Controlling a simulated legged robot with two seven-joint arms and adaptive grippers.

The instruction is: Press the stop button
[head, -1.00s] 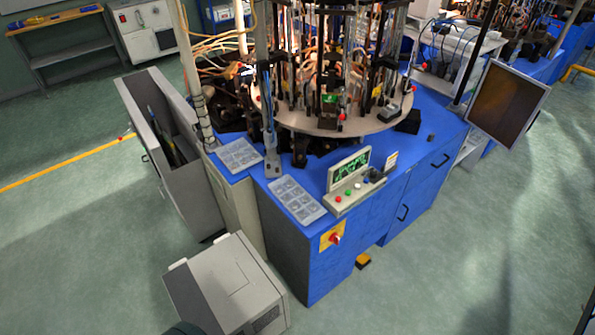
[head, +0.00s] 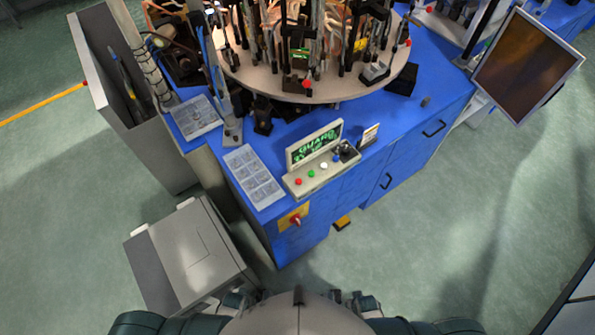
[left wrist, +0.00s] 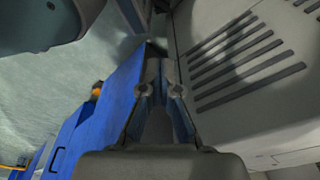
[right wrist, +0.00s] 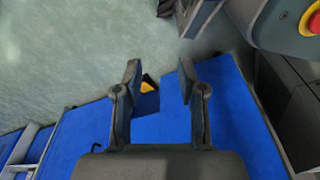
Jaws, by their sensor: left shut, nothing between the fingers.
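A small control panel (head: 322,175) with a lit green screen (head: 314,145) stands on the blue machine's front edge in the head view. It carries a red button (head: 298,182), then green, white and blue ones. A red knob on a yellow plate (head: 296,219) is on the machine's front face below. Neither gripper shows in the head view. My left gripper (left wrist: 160,62) is shut and empty, between the blue cabinet and a grey vented box in the left wrist view. My right gripper (right wrist: 158,66) is open and empty, pointing past the blue cabinet's edge.
The grey box (head: 190,255) stands on the floor left of the machine's front. A round plate (head: 270,88) with fixtures is behind the panel. A grey tray (head: 254,176) lies left of it. A tilted monitor (head: 527,65) is at right.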

